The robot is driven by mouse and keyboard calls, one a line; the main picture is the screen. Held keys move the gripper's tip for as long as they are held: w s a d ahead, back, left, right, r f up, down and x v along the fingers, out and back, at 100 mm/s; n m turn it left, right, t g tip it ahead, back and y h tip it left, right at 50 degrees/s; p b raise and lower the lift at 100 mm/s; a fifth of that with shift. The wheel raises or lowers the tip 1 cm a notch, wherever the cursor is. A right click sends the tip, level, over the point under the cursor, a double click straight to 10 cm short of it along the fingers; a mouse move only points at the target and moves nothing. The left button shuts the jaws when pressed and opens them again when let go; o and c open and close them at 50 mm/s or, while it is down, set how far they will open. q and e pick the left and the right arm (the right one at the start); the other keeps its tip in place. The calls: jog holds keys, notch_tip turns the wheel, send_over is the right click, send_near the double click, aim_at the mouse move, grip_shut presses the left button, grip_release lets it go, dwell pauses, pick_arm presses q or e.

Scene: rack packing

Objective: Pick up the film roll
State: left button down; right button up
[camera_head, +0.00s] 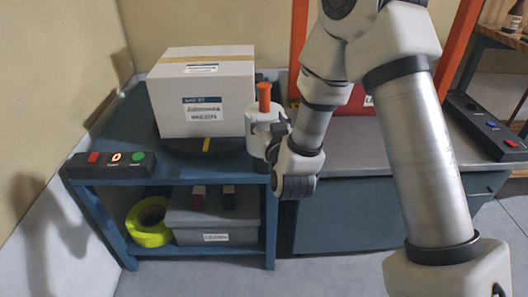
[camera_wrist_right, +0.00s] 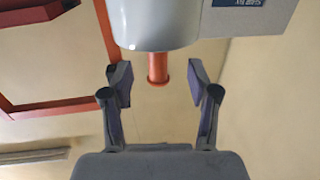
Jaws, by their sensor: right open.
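The film roll (camera_head: 262,128) is a pale grey-white cylinder standing upright, with an orange core end (camera_head: 264,92) sticking up. It is beside the front right corner of the white box. In the right wrist view the roll (camera_wrist_right: 155,22) appears upside down, with its orange core end (camera_wrist_right: 157,68) lying between the fingers in the picture. My right gripper (camera_wrist_right: 158,84) is open, its two dark fingers apart on either side of the core, with no clear contact. In the head view my right gripper (camera_head: 279,134) is by the roll, partly hidden by my wrist. My left gripper is out of view.
The labelled white box (camera_head: 203,95) sits on a dark round plate (camera_head: 185,146) on the blue table. A button box (camera_head: 112,163) is at the table's left. A yellow-green roll (camera_head: 149,222) and grey bin (camera_head: 216,223) fill the lower shelf. A grey-topped bench (camera_head: 365,160) is right.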

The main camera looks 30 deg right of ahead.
aim_at(265, 108)
jog(key=shift+w+d+r, duration=0.4)
jog(key=shift+w, duration=0.25)
jog(key=x, duration=0.4)
jog(key=f+x, duration=0.1)
jog(key=x, duration=0.1)
jog(key=shift+w+d, duration=0.15)
jog(key=shift+d, duration=0.1)
jog(key=shift+r, duration=0.15)
grip_shut()
